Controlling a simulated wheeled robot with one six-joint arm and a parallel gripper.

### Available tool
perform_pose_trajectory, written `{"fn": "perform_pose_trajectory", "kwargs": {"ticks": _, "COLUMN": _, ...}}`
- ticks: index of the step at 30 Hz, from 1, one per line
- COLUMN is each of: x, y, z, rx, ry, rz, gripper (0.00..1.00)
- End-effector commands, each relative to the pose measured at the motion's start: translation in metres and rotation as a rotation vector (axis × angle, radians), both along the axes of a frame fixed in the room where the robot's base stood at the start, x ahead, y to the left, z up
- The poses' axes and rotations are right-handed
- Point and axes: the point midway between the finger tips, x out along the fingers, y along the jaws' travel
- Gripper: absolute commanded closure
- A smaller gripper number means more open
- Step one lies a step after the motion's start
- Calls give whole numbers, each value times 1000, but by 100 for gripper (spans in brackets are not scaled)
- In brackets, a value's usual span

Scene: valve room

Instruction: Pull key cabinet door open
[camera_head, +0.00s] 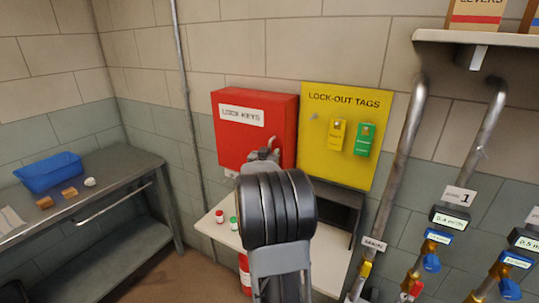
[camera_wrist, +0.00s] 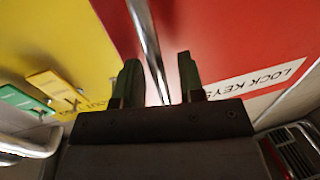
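The red key cabinet (camera_head: 231,142), labelled LOCK KEYS, hangs on the wall and its door looks closed. The red door (camera_wrist: 225,40) fills the right of the wrist view. A shiny metal bar handle (camera_wrist: 145,30) runs along the door's edge. My gripper (camera_wrist: 158,62) is open, with one dark green finger on each side of the handle and gaps visible on both sides. In the head view my gripper (camera_head: 262,156) is at the lower right of the cabinet front, and my arm hides part of that area.
A yellow LOCK-OUT TAGS board (camera_head: 316,155) is just right of the cabinet. A grey bench (camera_head: 115,180) with a blue bin (camera_head: 50,172) stands left. Pipes (camera_head: 400,150) and valves are right.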

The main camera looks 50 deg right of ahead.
Motion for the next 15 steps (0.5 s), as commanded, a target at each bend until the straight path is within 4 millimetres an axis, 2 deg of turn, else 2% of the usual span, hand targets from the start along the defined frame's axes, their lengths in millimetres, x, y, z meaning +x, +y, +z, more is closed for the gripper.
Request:
{"fn": "perform_pose_trajectory", "kwargs": {"ticks": 3, "x": 0, "y": 0, "z": 0, "rx": 0, "ry": 0, "rz": 0, "gripper": 64}}
{"fn": "perform_pose_trajectory", "kwargs": {"ticks": 15, "x": 0, "y": 0, "z": 0, "rx": 0, "ry": 0, "rz": 0, "gripper": 100}}
